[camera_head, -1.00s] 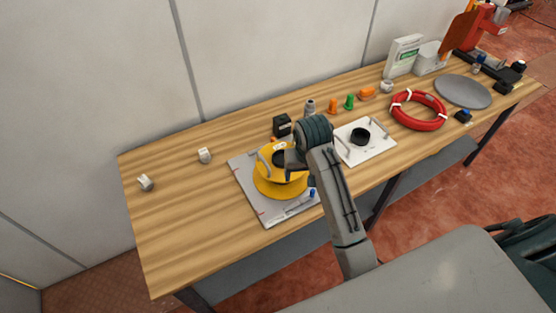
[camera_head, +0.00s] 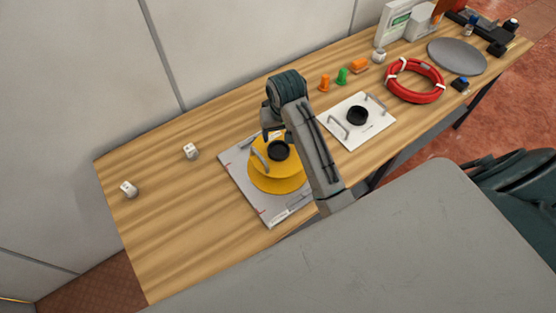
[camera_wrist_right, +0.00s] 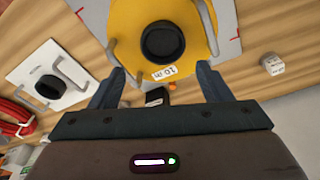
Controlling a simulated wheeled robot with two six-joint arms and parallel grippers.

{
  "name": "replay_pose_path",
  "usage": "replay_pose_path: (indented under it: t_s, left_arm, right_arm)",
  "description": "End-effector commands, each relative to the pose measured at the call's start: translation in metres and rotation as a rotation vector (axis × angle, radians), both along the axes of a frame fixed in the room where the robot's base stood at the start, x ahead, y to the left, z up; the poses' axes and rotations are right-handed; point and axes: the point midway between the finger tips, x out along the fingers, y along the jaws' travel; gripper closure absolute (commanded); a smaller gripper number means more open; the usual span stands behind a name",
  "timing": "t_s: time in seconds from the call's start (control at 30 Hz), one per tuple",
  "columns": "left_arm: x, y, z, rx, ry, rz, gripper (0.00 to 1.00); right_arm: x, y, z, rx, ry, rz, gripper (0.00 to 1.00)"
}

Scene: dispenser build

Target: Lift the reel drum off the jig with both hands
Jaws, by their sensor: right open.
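The yellow reel drum (camera_head: 285,182) with a black hub sits on the grey jig plate (camera_head: 284,214) on the workbench. A curved grey handle (camera_head: 260,158) shows on its left side. In the right wrist view the drum (camera_wrist_right: 130,18) shows two grey handles, one on each side of the hub, and a "10 m" label. My right gripper (camera_head: 271,134) is at the drum's back edge, open and empty; its two fingers (camera_wrist_right: 161,72) are spread apart, with the drum's edge beyond them. My right forearm hides part of the drum's right side. My left gripper is out of view.
A white plate with two handles (camera_head: 374,128) lies right of the jig. Orange and green pieces, a red ring (camera_head: 417,98) and a grey disc (camera_head: 457,57) are further right. Two small white blocks (camera_head: 190,151) stand left. The bench's left end is mostly clear.

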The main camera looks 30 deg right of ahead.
Motion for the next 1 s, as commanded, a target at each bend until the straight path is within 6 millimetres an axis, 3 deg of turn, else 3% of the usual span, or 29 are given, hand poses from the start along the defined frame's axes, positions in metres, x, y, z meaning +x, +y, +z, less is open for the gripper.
replay_pose_path:
  t_s: [0.03, 0.37, 0.6, 0.9, 0.93, 1.0]
  left_arm:
    - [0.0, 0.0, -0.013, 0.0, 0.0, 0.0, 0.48]
    - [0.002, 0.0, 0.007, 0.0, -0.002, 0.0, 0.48]
    - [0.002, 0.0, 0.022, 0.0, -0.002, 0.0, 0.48]
    - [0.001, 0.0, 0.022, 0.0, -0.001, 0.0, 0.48]
    - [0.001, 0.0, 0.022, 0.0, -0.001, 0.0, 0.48]
    - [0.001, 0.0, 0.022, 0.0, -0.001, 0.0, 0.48]
  right_arm:
    - [0.001, 0.0, -0.013, 0.0, 0.0, 0.0, 0.29]
    - [0.006, 0.0, -0.043, 0.0, 0.005, 0.0, 0.29]
    - [0.011, 0.001, -0.077, 0.0, 0.004, 0.0, 0.29]
    - [0.013, 0.0, -0.085, 0.0, 0.001, 0.0, 0.29]
    - [0.013, 0.0, -0.085, 0.0, 0.001, 0.0, 0.31]
    - [0.013, 0.0, -0.085, 0.0, 0.0, 0.0, 0.44]
